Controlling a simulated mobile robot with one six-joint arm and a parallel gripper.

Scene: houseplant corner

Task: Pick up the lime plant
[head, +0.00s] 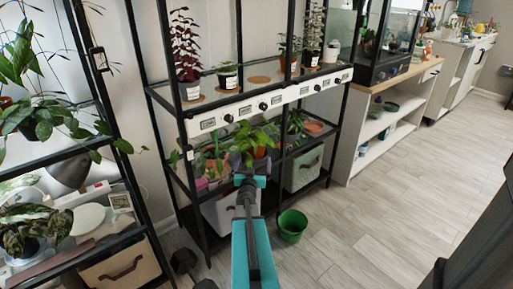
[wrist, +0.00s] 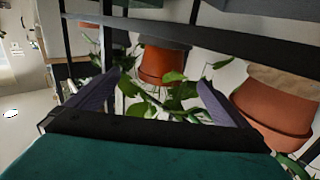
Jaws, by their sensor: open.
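A plant with bright lime-green leaves (head: 252,134) stands on the middle shelf of the black rack, in a terracotta pot (head: 259,152); I take it as the lime plant. My gripper (head: 246,162) is in front of it and hides part of the pot. In the wrist view, my gripper (wrist: 158,98) is open. Green leaves (wrist: 172,103) and thin stems show between and beyond its two fingers, with a terracotta pot (wrist: 163,62) behind them. I cannot tell whether the fingers touch the leaves. No pot is held.
A larger terracotta pot (wrist: 270,108) is close on the right in the wrist view. Black rack bars surround the shelf. A white panel with knobs (head: 232,114) is above. A green bucket (head: 291,225) stands on the floor. The floor to the right is clear.

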